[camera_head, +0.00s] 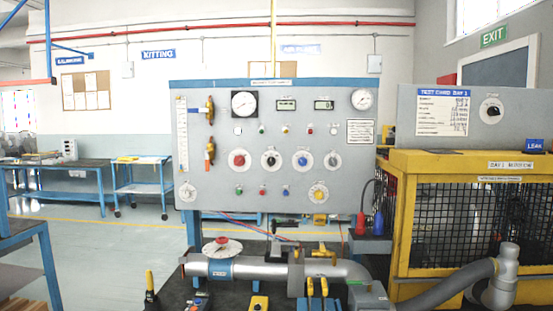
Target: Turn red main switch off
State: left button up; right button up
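A grey control panel (215,112) stands upright at the bench. A large red knob (238,160) on a round white dial sits left in its middle row, beside black, blue and dark knobs. It looks like the red main switch, but its label and setting are too small to read. A separate red handle on a white disc (222,246) sits on top of the silver pipe below. Neither of my grippers is in view, and nothing visible touches the panel.
A silver pipe (256,269) and small tools lie along the bench in front of the panel. A yellow mesh cage (399,230) stands at the right, with a grey hose at its front. The space directly before the panel's knobs is clear.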

aim_at(240, 161)
jog(key=i+l+u, duration=0.1)
jog(key=i+l, duration=0.95)
jog(key=i, duration=0.05)
